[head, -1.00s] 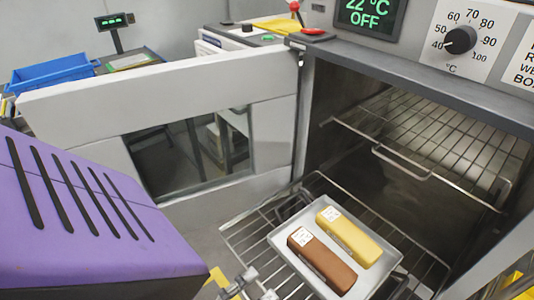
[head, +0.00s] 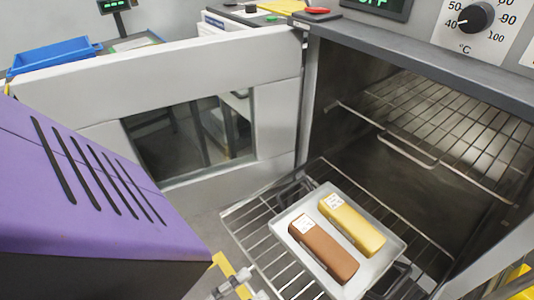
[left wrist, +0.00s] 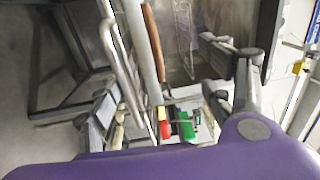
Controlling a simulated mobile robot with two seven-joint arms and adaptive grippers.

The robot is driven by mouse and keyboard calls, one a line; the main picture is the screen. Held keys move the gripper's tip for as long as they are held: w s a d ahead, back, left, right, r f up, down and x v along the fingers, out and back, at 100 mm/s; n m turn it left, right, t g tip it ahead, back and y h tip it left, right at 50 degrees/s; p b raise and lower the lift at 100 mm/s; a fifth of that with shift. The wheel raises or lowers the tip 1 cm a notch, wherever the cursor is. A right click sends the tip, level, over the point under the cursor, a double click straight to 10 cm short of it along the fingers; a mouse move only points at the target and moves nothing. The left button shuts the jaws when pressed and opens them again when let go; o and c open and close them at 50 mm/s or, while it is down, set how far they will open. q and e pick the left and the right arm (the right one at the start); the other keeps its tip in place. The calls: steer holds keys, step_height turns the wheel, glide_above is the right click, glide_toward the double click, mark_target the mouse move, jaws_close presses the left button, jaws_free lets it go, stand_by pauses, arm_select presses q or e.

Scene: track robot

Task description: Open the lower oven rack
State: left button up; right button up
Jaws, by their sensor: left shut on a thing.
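The oven stands open, with its grey door (head: 70,88) swung out to the left. The lower rack (head: 262,226), a wire grid, sticks out of the oven's lower part. A metal tray (head: 382,268) lies on it with a brown package (head: 322,250) and a yellow package (head: 350,226). My left gripper's purple housing fills the lower left of the head view. In the left wrist view my left gripper (left wrist: 160,95) is at the rack's front, with a metal bar (left wrist: 122,70) by its fingers. It is shut on the lower rack; the contact is mostly hidden. My right gripper is not in view.
The upper rack (head: 412,151) sits inside the oven above the lower one. The oven's dial (head: 476,18) and a red button (head: 317,10) are on top. A blue crate (head: 65,52) stands behind the door. Floor shows left of the rack.

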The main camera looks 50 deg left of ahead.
arm_select(q)
steer(key=shift+t, duration=0.3)
steer(key=s, duration=0.2)
steer(key=s+r, duration=0.1)
steer(key=s, duration=0.3)
steer(key=shift+s+a+r, duration=0.1)
steer(key=shift+s+r, duration=0.15)
steer(key=shift+r, duration=0.05)
steer(key=c, duration=0.7)
steer(key=shift+f, duration=0.3)
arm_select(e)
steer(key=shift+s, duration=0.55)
arm_select(q)
steer(key=shift+w, duration=0.1)
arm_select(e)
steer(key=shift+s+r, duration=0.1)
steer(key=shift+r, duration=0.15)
arm_select(q)
steer(key=shift+f, duration=0.1)
